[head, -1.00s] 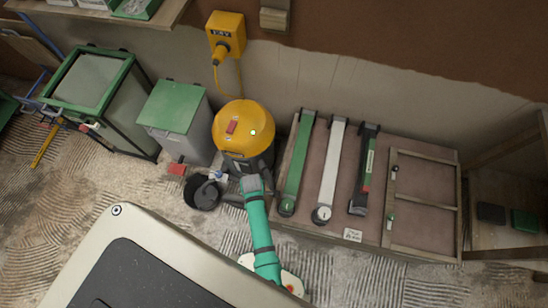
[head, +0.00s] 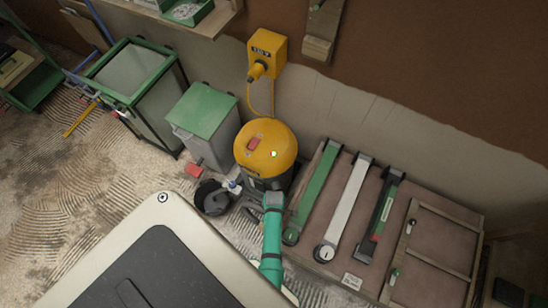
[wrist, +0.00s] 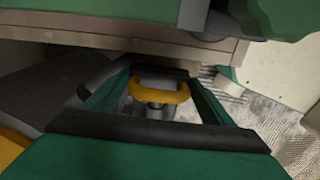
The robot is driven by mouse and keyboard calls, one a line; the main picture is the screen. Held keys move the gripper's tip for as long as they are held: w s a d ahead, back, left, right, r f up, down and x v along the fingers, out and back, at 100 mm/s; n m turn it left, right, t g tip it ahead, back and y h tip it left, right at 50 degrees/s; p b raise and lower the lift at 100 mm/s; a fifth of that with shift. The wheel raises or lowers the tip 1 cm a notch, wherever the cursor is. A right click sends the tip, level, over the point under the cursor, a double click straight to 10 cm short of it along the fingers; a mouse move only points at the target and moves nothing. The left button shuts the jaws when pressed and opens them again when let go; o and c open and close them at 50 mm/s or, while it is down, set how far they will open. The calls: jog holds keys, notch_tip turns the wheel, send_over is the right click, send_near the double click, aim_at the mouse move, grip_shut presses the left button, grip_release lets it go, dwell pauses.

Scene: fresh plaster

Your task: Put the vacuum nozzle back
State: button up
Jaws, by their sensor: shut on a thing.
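The vacuum (head: 265,150) has a yellow dome with a red switch and a lit green spot, on a dark base. My green arm reaches up to its lower right side in the head view, where the fingertips are hidden. In the wrist view my gripper (wrist: 158,92) is shut on a yellow loop-shaped handle (wrist: 174,93) with a grey stem below it. The loop appears to be part of the vacuum nozzle; the nozzle's mouth cannot be made out.
A low brown board (head: 330,205) with green, white and black long tools lies at right. A yellow socket box (head: 267,52) is on the wall behind.

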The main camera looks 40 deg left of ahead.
jog(key=shift+s+a+f, duration=0.1)
jog(key=shift+a+f, duration=0.05)
jog(key=shift+f, duration=0.45)
jog(key=shift+s+a+f, duration=0.1)
jog(key=shift+f, duration=0.5)
jog(key=shift+f, duration=0.1)
jog(key=o, duration=1.1)
jog(key=shift+w+d, duration=0.1)
jog(key=shift+w+r, duration=0.1)
jog(key=shift+r, duration=0.25)
notch_tip(320, 180, up, 12)
jog(key=shift+f, duration=0.25)
